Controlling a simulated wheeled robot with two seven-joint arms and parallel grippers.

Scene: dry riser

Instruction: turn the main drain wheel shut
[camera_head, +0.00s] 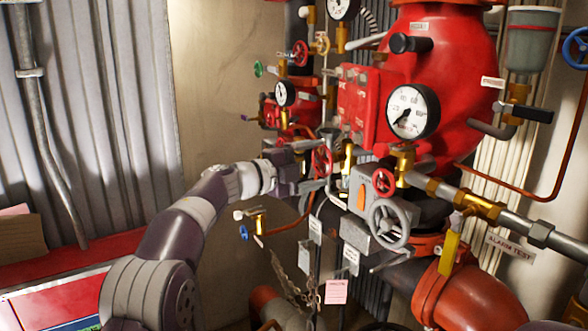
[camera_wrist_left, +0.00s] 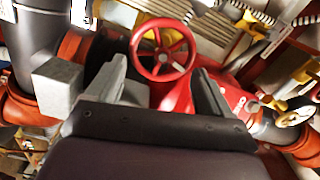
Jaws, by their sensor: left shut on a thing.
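A red spoked handwheel (camera_head: 322,160) stands at the left side of the red valve assembly; I cannot read a label naming it as the main drain. My left gripper (camera_head: 311,166) reaches it from the left. In the left wrist view the red wheel (camera_wrist_left: 163,53) faces me, and the two grey fingers of the left gripper (camera_wrist_left: 160,67) stand on either side of its lower part, shut on it. The exact contact at the fingertips is hard to see. My right gripper is not in view.
A second red wheel (camera_head: 383,182) and a larger grey wheel (camera_head: 390,222) sit close to the right. A pressure gauge (camera_head: 412,110) and brass fittings crowd the space above. A chain (camera_head: 288,280) and paper tags hang below. Free room lies at the left, before the plain wall.

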